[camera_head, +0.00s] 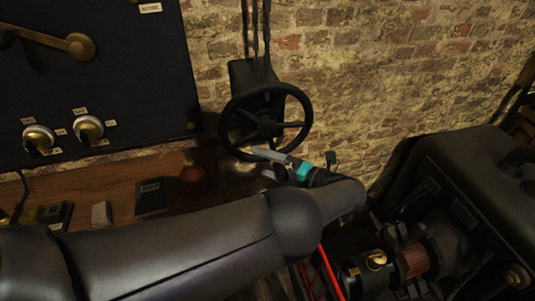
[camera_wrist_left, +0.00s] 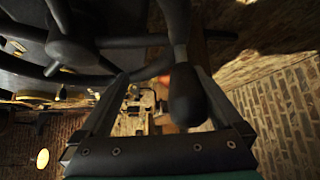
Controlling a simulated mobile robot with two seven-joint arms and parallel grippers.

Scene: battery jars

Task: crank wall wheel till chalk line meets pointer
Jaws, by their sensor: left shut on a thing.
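The dark wall wheel (camera_head: 266,134) is mounted upright on the brick wall, with spokes and a round hub. In the left wrist view its hub (camera_wrist_left: 73,48) and rim fill the upper left. My left gripper (camera_head: 261,160) is at the wheel's lower edge, reached from below. In the left wrist view its two fingers stand either side of a dark rounded handle (camera_wrist_left: 187,98), and it is shut on this handle. I cannot make out a chalk line or pointer for certain. My right gripper is not in view.
A black panel (camera_head: 95,75) with a brass lever and two knobs hangs left of the wheel. A wooden bench (camera_head: 112,194) below it holds a dark book (camera_head: 151,196) and small boxes. Dark machinery (camera_head: 455,205) stands at the right. Brick wall right of the wheel is bare.

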